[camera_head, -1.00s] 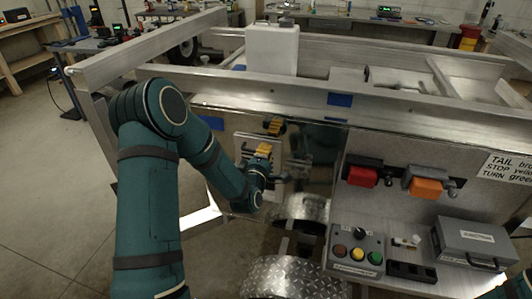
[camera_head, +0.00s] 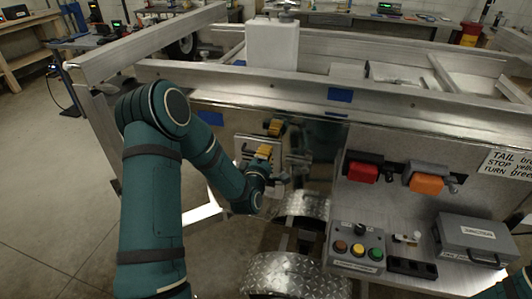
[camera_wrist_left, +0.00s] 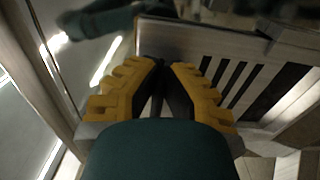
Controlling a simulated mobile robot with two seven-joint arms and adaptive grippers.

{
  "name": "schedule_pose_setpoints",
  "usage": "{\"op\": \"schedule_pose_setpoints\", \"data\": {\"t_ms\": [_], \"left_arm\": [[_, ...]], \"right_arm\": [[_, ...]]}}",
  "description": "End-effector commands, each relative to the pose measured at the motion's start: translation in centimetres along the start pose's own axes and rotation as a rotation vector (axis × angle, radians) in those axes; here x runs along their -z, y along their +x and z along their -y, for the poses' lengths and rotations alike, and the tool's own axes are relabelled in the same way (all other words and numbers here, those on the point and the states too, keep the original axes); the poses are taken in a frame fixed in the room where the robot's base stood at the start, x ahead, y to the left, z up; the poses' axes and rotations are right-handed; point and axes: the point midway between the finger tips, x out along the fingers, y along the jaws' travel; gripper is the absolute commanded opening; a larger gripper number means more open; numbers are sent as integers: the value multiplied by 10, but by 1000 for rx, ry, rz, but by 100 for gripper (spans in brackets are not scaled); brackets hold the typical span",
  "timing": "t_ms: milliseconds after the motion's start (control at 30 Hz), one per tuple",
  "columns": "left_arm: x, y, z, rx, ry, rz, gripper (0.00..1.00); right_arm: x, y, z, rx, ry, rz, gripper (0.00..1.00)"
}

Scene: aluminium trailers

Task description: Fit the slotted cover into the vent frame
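The slotted cover (camera_wrist_left: 245,75) is a pale plate with dark parallel slots. In the left wrist view it lies just beyond and right of the fingertips. In the head view a pale plate (camera_head: 246,148) shows behind my left gripper (camera_head: 265,154), against the trailer's shiny side. The vent frame cannot be told apart from the plate, and the gripper hides part of that area. My right gripper is out of view.
Right of the plate are red (camera_head: 363,172) and orange (camera_head: 427,183) lamps. Below stand a button box (camera_head: 357,247) and a grey case (camera_head: 476,240). A tread-plate fender (camera_head: 285,275) lies below the gripper. The trailer's top rail (camera_head: 300,100) runs above. The shiny side mirrors my arm.

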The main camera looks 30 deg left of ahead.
Motion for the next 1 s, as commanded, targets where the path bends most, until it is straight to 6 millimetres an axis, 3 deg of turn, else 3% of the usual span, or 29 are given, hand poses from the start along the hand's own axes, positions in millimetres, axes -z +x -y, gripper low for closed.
{"op": "schedule_pose_setpoints", "data": {"t_ms": [1000], "left_arm": [[0,0,22,-2,1,-1,0]], "right_arm": [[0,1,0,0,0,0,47]]}}
